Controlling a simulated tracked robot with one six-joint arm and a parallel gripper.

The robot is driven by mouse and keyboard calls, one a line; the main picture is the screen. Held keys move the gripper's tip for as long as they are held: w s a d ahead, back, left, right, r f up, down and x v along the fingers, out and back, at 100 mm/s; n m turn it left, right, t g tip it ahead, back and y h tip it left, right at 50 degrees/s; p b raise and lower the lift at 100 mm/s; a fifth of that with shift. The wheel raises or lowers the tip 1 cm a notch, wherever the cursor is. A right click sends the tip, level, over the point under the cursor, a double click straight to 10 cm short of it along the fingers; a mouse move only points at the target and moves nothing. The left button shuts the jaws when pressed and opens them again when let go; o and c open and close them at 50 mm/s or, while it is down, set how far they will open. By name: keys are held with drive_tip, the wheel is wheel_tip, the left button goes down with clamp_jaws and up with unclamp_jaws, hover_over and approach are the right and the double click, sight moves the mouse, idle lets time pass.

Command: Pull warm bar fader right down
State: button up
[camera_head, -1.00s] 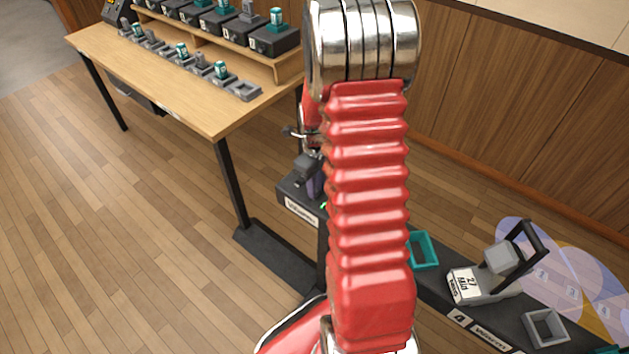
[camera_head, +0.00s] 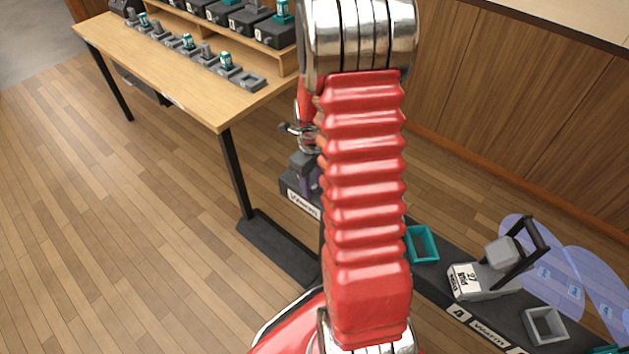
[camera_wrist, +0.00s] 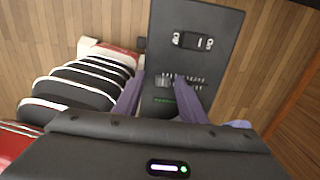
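A dark panel (camera_wrist: 190,60) with an oblong fitting and pale scale marks lies below my gripper in the wrist view. A small dark grey cap (camera_wrist: 163,81), which looks like the fader knob, sits by the scale marks with green lettering below it. My gripper (camera_wrist: 160,100) has its two purple fingers apart, one to each side of the cap; I cannot tell whether they touch it.
The dark bar (camera_head: 440,288) runs to the lower right with a teal socket (camera_head: 421,244), a grey socket (camera_head: 545,325) and a grey handled block (camera_head: 483,280). A wooden table (camera_head: 190,75) with rows of small blocks stands at the back left. The left floor is clear.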

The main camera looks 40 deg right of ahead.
sight(312, 188)
drive_tip(key=shift+r, duration=0.1)
wheel_tip(312, 188, up, 14)
drive_tip(key=shift+f, duration=0.2)
idle(0.5)
idle(0.6)
drive_tip(key=s+a+r+n+t, duration=0.2)
drive_tip(key=s+a+r+n, duration=0.2)
drive_tip(key=a+n, duration=0.4)
drive_tip(key=s+a+r+n+t, duration=0.1)
drive_tip(key=s+a+r+n, duration=0.4)
drive_tip(key=n, duration=0.9)
drive_tip(key=s+a+r+n+t, duration=0.2)
drive_tip(key=s+a+r+n, duration=0.2)
drive_tip(key=a+n, duration=0.7)
drive_tip(key=shift+s+r+n+t, duration=0.15)
drive_tip(key=shift+r+n+t, duration=0.25)
drive_tip(key=shift+r, duration=0.5)
